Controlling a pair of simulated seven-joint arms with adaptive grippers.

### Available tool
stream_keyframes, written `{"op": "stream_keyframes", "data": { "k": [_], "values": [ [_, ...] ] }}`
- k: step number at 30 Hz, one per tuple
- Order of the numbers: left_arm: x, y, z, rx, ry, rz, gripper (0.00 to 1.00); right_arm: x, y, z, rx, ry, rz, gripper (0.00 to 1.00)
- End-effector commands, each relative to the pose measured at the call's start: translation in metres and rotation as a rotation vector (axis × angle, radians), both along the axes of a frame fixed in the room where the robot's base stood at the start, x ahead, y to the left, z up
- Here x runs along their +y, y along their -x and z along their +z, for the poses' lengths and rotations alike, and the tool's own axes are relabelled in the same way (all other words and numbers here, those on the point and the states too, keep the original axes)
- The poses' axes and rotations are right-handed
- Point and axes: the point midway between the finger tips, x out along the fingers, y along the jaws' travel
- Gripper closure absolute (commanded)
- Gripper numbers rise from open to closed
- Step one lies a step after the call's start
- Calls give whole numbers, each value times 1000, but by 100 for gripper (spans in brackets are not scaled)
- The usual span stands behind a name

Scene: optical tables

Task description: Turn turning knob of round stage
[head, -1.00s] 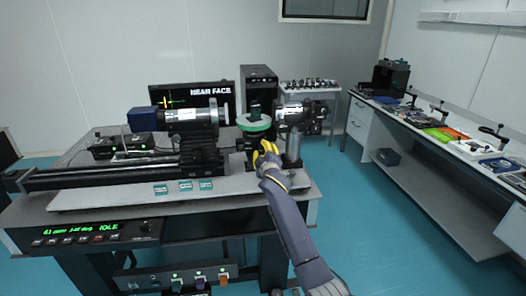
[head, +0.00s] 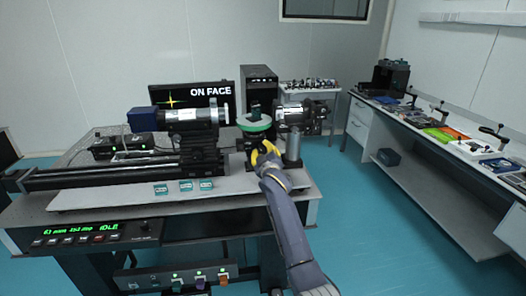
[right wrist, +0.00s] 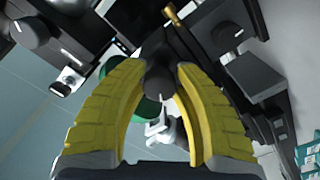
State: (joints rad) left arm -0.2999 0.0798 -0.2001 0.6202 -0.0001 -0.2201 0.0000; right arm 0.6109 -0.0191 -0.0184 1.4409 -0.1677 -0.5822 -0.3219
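The round stage (head: 254,124) with its green rim stands on the bench between two optical barrels and carries a small dark block (head: 255,108). My right gripper (head: 262,153) reaches from the front to the stage's lower front. In the right wrist view, its two yellow fingers close in on both sides of a dark turning knob (right wrist: 160,82), with the fingertips against or very near its sides. In the head view the fingers hide the knob. Part of the green rim (right wrist: 146,110) shows behind the fingers in the wrist view. My left gripper is not in view.
The left barrel (head: 190,115) and the right barrel (head: 292,117) flank the stage closely. A monitor (head: 207,93) reads "ON FACE", and the front panel (head: 90,233) shows green text ending in IDLE.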

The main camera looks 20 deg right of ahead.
Motion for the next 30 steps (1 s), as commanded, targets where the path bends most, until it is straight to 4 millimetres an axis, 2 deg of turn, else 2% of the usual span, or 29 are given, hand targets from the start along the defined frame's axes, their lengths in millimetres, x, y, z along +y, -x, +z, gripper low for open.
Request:
{"op": "stream_keyframes", "data": {
  "k": [1,6,17,23,30],
  "values": [
    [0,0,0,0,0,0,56,0,0,0,0,1,0,66],
    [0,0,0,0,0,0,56,0,0,0,0,1,0,46],
    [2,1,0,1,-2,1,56,1,4,0,-1,1,1,46],
    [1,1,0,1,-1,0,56,3,24,0,-1,1,0,46],
    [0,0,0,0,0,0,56,8,63,-1,0,1,0,46]
  ]
}}
